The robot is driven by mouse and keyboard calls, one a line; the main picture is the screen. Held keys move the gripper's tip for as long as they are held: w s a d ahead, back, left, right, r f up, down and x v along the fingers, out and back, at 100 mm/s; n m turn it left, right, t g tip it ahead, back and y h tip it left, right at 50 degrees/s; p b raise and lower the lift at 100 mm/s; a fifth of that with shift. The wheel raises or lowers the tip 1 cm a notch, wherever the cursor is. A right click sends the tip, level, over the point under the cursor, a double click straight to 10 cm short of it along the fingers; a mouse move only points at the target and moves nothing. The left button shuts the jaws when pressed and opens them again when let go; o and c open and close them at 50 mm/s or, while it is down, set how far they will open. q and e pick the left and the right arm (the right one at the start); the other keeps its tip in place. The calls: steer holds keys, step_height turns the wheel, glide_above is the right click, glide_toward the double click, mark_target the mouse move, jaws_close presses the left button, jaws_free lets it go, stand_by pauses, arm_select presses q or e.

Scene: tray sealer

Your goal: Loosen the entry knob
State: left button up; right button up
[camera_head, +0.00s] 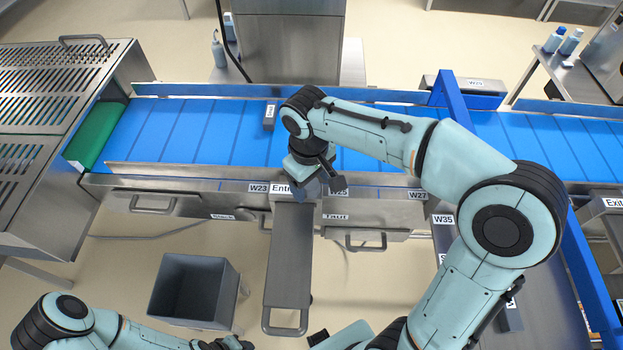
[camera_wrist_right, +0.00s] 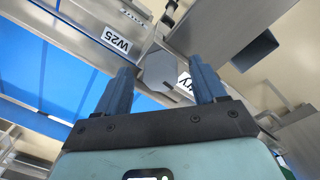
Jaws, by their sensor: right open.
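The entry knob (camera_wrist_right: 160,68) is a grey, angular block on the conveyor's front rail, close to the W25 label (camera_wrist_right: 115,40). My right gripper (camera_wrist_right: 162,82) is open, with its dark blue fingers on either side of the knob in the wrist view. I cannot tell whether the fingers touch it. In the head view the right gripper (camera_head: 320,188) is at the front rail beside the partly covered Entry label (camera_head: 282,189), and it hides much of the knob. My left gripper (camera_head: 228,343) shows only partly at the bottom edge; its jaws are unclear.
The blue conveyor belt (camera_head: 190,130) runs behind the rail. A steel chute (camera_head: 290,250) extends forward below the right gripper. A grey bin (camera_head: 195,290) stands on the floor to its left. A blue post (camera_head: 452,95) rises at the right.

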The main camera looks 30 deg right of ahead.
mark_target(309, 187)
arm_select(q)
steer(key=w+r+p, duration=0.2)
steer(key=w+r, duration=0.1)
arm_select(e)
step_height(309, 187, up, 13)
steer(key=shift+a+r, duration=0.2)
steer(key=shift+a, duration=0.15)
arm_select(q)
steer(key=shift+s, duration=0.1)
arm_select(e)
steer(key=shift+s, duration=0.1)
